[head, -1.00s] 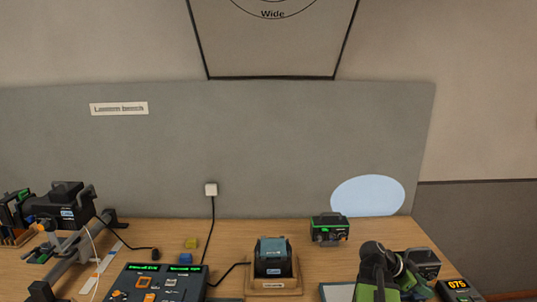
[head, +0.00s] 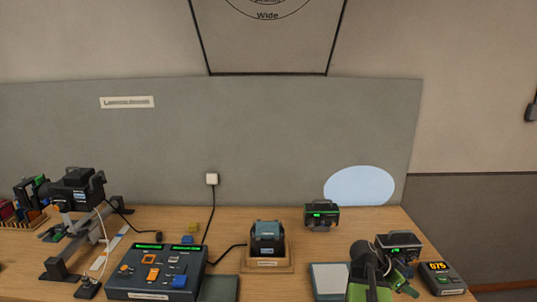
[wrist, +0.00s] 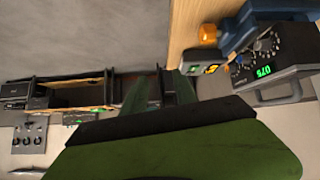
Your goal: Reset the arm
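My arm shows at the lower right of the head view, folded low at the bench's front edge, with dark joints and green parts. Its gripper end is not clear there. In the wrist view my gripper (wrist: 160,84) shows as two dark green fingers beyond a black and green body. A gap shows between the fingers, and nothing is seen held.
The wooden bench (head: 330,240) holds a fader console (head: 155,270), a small device on a wooden base (head: 268,240), a black-green unit (head: 321,214) and a box reading 075 (head: 445,278). A lamp fixture (head: 78,188) stands left. A grey panel rises behind.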

